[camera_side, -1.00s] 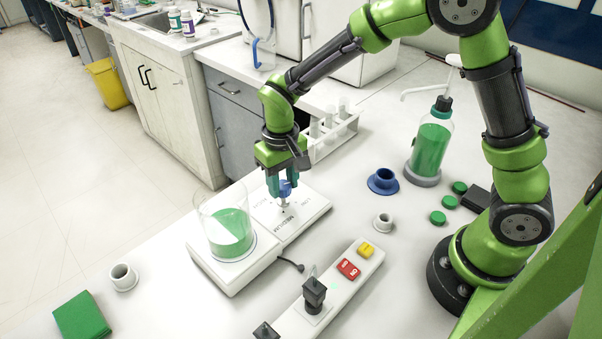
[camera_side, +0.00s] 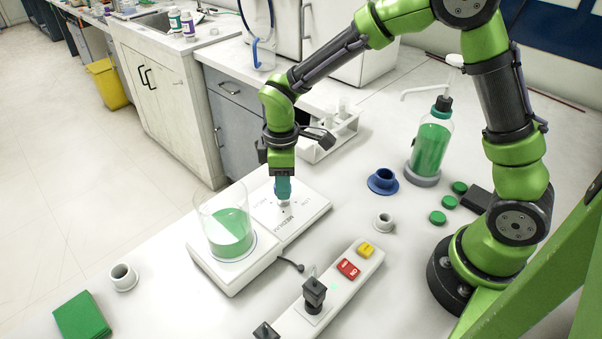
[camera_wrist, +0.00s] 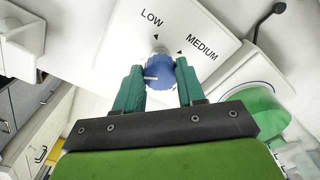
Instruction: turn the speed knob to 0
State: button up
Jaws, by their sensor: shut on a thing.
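The speed knob (camera_wrist: 160,72) is blue with a white pointer line, which points left in the wrist view. It sits on the white panel of the stirrer (camera_side: 318,208). The panel's "LOW" and "MEDIUM" labels, each with a black arrowhead, show beyond the knob in the wrist view; the "0" mark is not visible. My gripper (camera_wrist: 159,85) points down over the panel, its teal fingers shut on the knob from both sides. In the side view my gripper (camera_side: 284,197) hides most of the knob.
A beaker of green liquid (camera_side: 230,232) stands on the stirrer's left part, close to my gripper. A test-tube rack (camera_side: 325,145) is behind it. A power strip (camera_side: 335,290) lies in front, and a blue flanged cup (camera_side: 383,181) and green bottle (camera_side: 430,150) stand right.

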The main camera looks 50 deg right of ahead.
jog(key=shift+r+n, duration=0.1)
jog(key=shift+n, duration=1.4)
jog(key=o, duration=1.1)
jog(key=shift+c, duration=0.2)
notch_tip(320, 180, up, 17)
